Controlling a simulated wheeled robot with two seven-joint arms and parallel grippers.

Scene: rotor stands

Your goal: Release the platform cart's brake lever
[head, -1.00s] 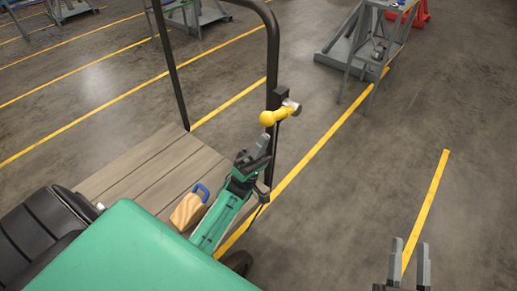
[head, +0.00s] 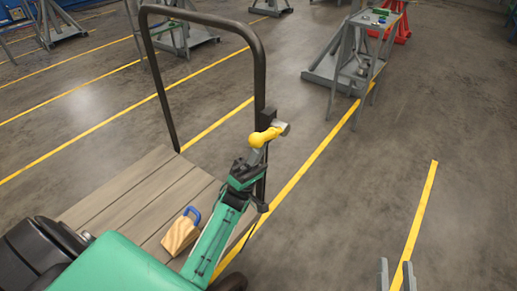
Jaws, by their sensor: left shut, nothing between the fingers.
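The platform cart has a plank deck (head: 120,195) and a dark tubular push handle (head: 259,75). The yellow brake lever (head: 264,137) is mounted on the handle's right upright; its rounded knob end points left and slightly down from the grey pivot (head: 284,128). My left gripper (head: 257,154), on the green arm, is shut and empty, with its fingertips directly under the knob end. They look touching or nearly so; the knob partly hides the tips. My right gripper (head: 396,273) shows only its two grey fingers at the bottom edge, apart and empty over the floor.
A wooden block with a blue handle (head: 180,236) lies on the deck beside my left arm. A grey stand (head: 340,60) with a small table is at the back right, a red stand (head: 397,25) behind it. The floor right of the cart is clear.

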